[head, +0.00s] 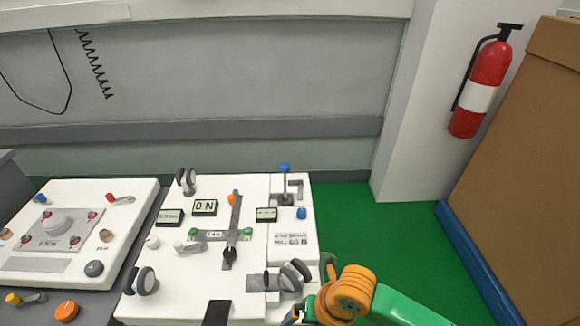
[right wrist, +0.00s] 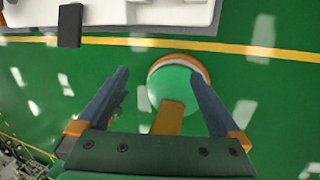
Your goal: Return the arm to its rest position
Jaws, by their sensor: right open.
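My right arm (head: 352,292), green with an orange joint, comes in at the bottom right of the head view, beside the right edge of the white cart panel (head: 180,262). In the right wrist view my right gripper (right wrist: 158,72) is open, its two dark fingers wide apart with nothing held between them. Green floor (right wrist: 120,60) shows beyond the fingers. A rounded green and orange part shows between them, apparently below; I cannot tell its distance. My left gripper is in neither view.
The panel carries displays, knobs and levers, including a blue-topped lever (head: 285,169). A second white panel (head: 90,198) stands at left. A fire extinguisher (head: 481,83) hangs on the wall near a large brown box (head: 530,150). Green floor (head: 370,235) is clear right of the cart.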

